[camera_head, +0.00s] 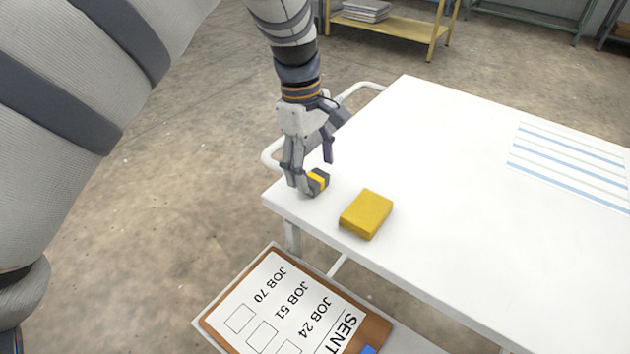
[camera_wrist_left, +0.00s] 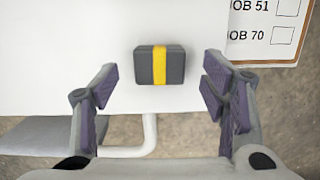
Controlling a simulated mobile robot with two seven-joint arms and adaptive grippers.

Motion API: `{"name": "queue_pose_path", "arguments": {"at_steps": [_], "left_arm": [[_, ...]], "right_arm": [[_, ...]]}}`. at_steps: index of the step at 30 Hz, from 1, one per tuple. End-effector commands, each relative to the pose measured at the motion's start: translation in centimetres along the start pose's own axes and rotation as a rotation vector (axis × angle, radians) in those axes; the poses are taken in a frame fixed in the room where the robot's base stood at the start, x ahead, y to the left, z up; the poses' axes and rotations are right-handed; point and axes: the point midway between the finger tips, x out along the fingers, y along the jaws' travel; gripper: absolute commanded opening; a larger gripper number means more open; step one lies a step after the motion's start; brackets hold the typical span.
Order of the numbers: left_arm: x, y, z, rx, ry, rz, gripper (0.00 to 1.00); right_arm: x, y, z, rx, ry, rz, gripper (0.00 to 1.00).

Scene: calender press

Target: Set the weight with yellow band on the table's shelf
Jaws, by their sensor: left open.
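The weight with yellow band (camera_head: 318,181) is a small dark grey block with a yellow stripe around its middle. It sits on the white table (camera_head: 430,150) top near its left corner. In the left wrist view the weight (camera_wrist_left: 160,66) lies ahead of and between the fingers. My left gripper (camera_head: 310,172) is open above and beside the weight, its fingers apart; it also shows in the left wrist view (camera_wrist_left: 158,88) with nothing held. The table's shelf (camera_head: 400,341) shows low beneath the front edge. My right gripper is not in view.
A yellow block (camera_head: 366,214) lies on the table right of the weight. A clipboard (camera_head: 297,312) with job boxes lies low on the shelf side. A striped sheet (camera_head: 570,165) lies at the right. A white rail handle (camera_head: 270,158) borders the table's left end. The table's middle is clear.

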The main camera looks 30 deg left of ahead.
Motion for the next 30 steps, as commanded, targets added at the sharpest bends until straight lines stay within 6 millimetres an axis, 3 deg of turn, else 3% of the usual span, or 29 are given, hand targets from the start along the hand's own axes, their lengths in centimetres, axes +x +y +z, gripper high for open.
{"name": "queue_pose_path", "arguments": {"at_steps": [4,11,18,20,26,30], "left_arm": [[2.0,0.0,-0.1,0.000,0.001,-0.001,0.67],[2.1,0.0,-0.1,0.000,0.002,0.002,0.64],[2.0,0.0,-0.1,0.000,0.002,0.002,0.10],[2.0,0.0,-0.1,0.000,0.002,0.001,0.00],[1.9,0.0,-0.1,0.000,0.002,0.003,0.00],[0.8,0.1,0.1,0.001,0.002,0.006,0.00]], "right_arm": [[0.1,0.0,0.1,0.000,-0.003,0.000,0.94],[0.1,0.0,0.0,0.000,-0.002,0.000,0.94],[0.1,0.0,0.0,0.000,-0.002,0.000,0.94],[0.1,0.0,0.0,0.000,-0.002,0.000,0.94],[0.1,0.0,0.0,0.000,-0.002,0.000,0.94],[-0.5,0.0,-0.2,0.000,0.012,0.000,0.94]]}}
